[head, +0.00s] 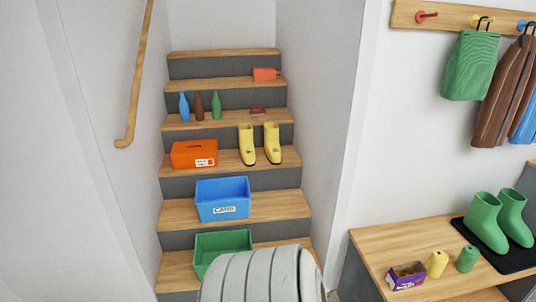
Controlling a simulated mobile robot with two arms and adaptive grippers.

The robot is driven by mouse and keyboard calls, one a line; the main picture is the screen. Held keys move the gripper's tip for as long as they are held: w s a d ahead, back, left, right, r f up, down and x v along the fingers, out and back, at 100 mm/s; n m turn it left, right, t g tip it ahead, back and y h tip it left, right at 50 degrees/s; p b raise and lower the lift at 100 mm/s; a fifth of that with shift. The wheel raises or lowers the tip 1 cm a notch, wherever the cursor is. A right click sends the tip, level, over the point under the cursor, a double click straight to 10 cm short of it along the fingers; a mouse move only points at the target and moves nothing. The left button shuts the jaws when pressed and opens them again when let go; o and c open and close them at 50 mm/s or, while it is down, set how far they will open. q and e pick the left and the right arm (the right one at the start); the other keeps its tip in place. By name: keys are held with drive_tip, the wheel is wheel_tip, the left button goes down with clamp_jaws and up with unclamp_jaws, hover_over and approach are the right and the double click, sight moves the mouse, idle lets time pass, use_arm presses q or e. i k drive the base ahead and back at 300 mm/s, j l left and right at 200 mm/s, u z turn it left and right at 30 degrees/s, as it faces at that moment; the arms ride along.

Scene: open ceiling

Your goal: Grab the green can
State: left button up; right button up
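The green can (467,259) stands upright on the wooden bench (376,242) at the lower right of the head view. It is right of a yellow can (437,264) and close to the front-left corner of a black mat. It looks small and slightly narrower at the top. Neither of my grippers is in view, and nothing touches the can.
A purple box (405,275) sits left of the cans. Green boots (484,222) stand on the black mat (518,259) behind them. Stairs at left hold a green bin (222,247), a blue bin (222,199), an orange box (194,153), yellow boots (247,146) and bottles.

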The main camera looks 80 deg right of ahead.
sight(470, 253)
drive_tip(key=z, duration=4.35)
